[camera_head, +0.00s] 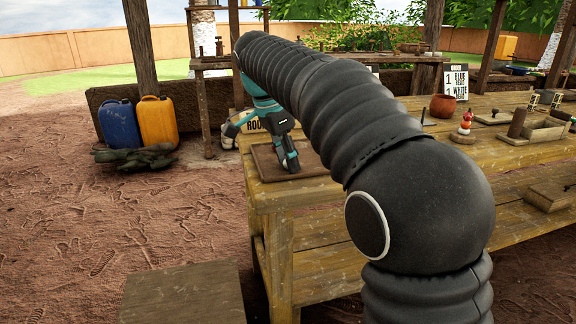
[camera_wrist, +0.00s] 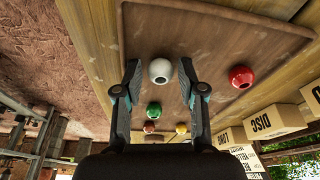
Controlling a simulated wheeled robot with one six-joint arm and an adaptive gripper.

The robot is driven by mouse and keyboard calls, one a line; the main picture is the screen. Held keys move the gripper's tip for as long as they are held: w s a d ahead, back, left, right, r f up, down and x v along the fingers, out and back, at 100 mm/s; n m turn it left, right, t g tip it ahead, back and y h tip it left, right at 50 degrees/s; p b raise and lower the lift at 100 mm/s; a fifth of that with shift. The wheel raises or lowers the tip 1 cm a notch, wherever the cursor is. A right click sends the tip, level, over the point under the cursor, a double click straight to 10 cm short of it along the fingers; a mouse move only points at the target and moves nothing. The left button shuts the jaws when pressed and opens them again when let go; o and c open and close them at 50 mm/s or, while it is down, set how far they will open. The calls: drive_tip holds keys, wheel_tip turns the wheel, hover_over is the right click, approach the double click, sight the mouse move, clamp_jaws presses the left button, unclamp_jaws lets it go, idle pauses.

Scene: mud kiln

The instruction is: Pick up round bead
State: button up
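My gripper (camera_head: 288,160) points down over a brown wooden tray (camera_head: 264,160) at the left end of the table. In the wrist view my gripper (camera_wrist: 159,76) is open, its two fingers apart. A white round bead (camera_wrist: 160,71) shows between the fingertips, and no contact is clear. On the tray (camera_wrist: 215,35) also lie a larger red bead (camera_wrist: 241,77) to the right, a green bead (camera_wrist: 154,110), a small red bead (camera_wrist: 149,128) and a yellow bead (camera_wrist: 181,128). The beads are hidden in the head view.
Labelled blocks reading DISC (camera_wrist: 270,122) and LONG stand beside the tray. Along the table (camera_head: 400,165) are a clay pot (camera_head: 443,106), a stacked bead figure (camera_head: 465,124) and a sign (camera_head: 456,84). Blue (camera_head: 119,125) and yellow (camera_head: 157,122) cans stand on the ground at left.

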drive_tip(key=c, duration=0.6)
